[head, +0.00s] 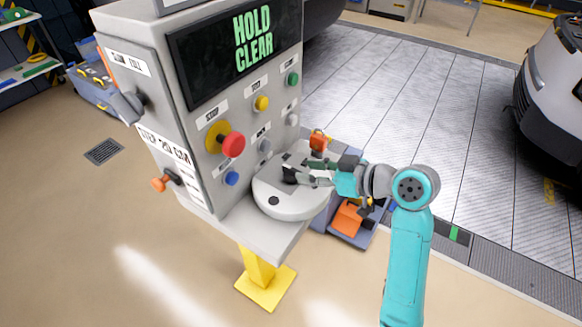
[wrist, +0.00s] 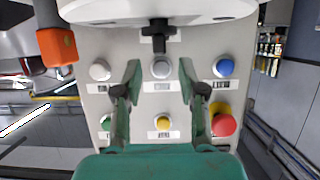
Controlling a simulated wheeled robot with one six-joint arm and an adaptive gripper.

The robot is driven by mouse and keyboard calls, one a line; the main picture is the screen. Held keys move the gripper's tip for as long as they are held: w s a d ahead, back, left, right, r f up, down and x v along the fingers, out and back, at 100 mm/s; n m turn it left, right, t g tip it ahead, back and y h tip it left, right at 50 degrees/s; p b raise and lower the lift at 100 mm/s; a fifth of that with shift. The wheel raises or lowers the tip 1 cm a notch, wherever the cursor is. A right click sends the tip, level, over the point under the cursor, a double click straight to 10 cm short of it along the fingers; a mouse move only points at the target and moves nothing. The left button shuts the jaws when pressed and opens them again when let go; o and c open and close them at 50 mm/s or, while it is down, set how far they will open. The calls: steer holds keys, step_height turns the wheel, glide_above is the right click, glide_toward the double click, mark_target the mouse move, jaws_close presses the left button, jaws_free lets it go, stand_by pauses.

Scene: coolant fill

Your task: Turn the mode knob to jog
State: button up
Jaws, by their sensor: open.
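I cannot tell for sure which control is the mode knob, as the labels are too small to read. In the wrist view a black T-shaped handle (wrist: 157,28) shows above the buttons, partly over a white label. My gripper (wrist: 160,72) is open and empty, its fingers left and right of a grey round button (wrist: 161,67) in the picture. In the head view my gripper (head: 297,170) reaches from the right to the lower front of the grey control cabinet (head: 205,165), over a round white pad. A dark grey handle (head: 128,104) sits on the cabinet's left side.
The screen (head: 245,45) reads HOLD CLEAR. A red stop button (head: 232,145), a blue button (head: 232,179), a yellow button (head: 262,103) and a green button (head: 293,79) are on the front.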

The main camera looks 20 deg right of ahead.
mark_target(293, 169)
steer(key=x, duration=0.6)
jaws_close()
